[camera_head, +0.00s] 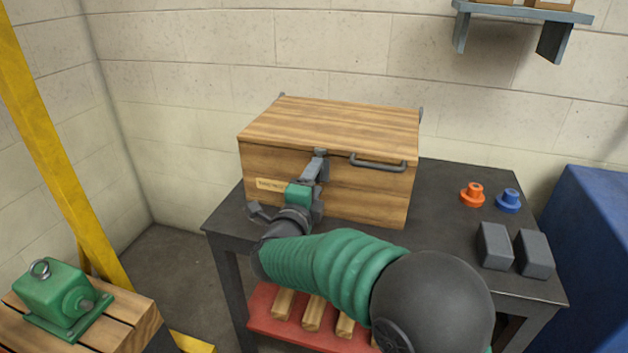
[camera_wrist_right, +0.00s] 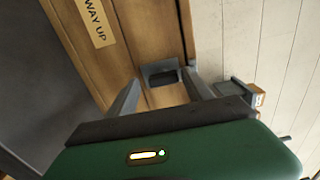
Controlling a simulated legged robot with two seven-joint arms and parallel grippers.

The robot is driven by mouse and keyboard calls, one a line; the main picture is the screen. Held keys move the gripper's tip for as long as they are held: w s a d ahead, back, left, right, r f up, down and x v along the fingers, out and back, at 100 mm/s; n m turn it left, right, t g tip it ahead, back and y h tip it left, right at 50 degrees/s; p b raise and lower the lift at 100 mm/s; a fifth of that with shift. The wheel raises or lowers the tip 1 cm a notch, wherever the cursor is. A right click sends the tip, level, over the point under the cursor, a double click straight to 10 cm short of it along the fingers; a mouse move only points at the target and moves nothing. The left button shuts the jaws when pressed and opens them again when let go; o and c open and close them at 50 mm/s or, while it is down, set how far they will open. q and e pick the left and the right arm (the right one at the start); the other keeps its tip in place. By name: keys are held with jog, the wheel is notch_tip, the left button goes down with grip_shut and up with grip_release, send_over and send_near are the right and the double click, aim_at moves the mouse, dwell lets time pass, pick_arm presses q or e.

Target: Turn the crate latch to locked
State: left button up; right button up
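A wooden crate (camera_head: 330,125) with a closed lid stands on a dark table. It also shows in the wrist view (camera_wrist_right: 90,65), with a "WAY UP" label (camera_wrist_right: 97,22). A grey latch (camera_head: 320,153) sits at the front top edge of the crate; in the wrist view it is a grey block (camera_wrist_right: 160,66). My right gripper (camera_head: 312,178) is in front of the latch. In the wrist view its fingers (camera_wrist_right: 161,80) are spread on either side of the latch, with no clear contact. The latch's lower part is partly hidden by the gripper. My left gripper is not in view.
A grey handle (camera_head: 378,163) is on the crate front, right of the latch. Orange (camera_head: 472,195) and blue (camera_head: 508,201) parts and two grey blocks (camera_head: 495,246) occupy the table's right side. A green motor (camera_head: 63,298) sits on a wooden stand at lower left.

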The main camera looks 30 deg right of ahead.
jog(key=shift+r, duration=0.15)
jog(key=p+v, duration=0.3)
jog(key=v, duration=1.4)
jog(key=shift+p, duration=0.35)
jog(key=shift+d, duration=0.1)
